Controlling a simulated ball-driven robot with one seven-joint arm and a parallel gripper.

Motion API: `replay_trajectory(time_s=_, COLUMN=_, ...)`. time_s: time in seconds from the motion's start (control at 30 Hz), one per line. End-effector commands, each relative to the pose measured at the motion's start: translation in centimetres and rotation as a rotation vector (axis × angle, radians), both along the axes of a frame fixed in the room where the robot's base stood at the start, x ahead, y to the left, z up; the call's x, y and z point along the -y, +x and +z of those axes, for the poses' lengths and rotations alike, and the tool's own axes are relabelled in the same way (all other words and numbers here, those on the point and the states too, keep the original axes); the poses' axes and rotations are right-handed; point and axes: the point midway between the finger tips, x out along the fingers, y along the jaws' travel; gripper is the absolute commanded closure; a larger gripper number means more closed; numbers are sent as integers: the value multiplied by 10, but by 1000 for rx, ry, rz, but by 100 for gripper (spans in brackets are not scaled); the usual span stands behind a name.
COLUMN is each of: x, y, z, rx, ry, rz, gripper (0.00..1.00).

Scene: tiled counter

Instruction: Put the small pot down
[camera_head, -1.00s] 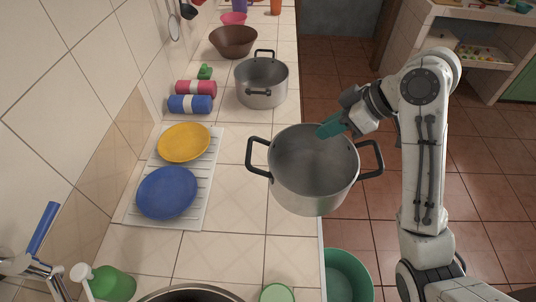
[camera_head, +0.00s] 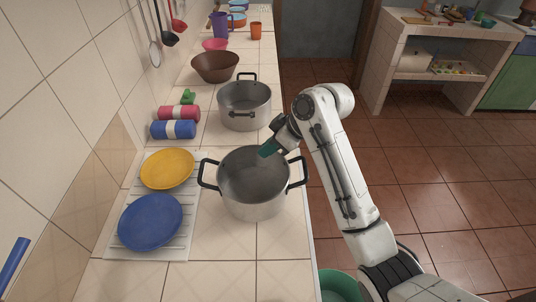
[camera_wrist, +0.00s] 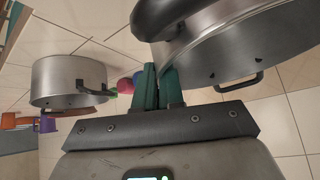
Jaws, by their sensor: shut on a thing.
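The small pot (camera_head: 254,200) is a grey metal pot with two black handles, upright and empty. My gripper (camera_head: 268,150), with teal fingers, is shut on its far rim. In the wrist view, the fingers (camera_wrist: 160,86) pinch the wall of this pot (camera_wrist: 220,50). The pot is over the tiled counter (camera_head: 225,248), right of the plates, near the counter's right edge. I cannot tell whether its base touches the tiles.
Another metal pot (camera_head: 245,108) stands behind, near my gripper. A blue plate (camera_head: 150,221) and yellow plate (camera_head: 167,168) lie on a white rack (camera_head: 186,215) to the left. A brown bowl (camera_head: 214,67) is farther back. Bare tiles lie in front. A green bin (camera_head: 340,287) is below the counter.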

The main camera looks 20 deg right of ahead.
Motion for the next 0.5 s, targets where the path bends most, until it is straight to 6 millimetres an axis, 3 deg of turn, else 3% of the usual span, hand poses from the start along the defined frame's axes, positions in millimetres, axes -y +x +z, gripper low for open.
replay_trajectory(time_s=0.2, x=-1, y=1, z=-26, rx=-4, ry=1, rz=-1, gripper=100)
replay_trajectory(time_s=0.47, x=-1, y=2, z=-33, rx=0, ry=0, rz=1, gripper=100)
replay_trajectory(time_s=0.5, x=-1, y=1, z=-33, rx=-1, ry=0, rz=2, gripper=90)
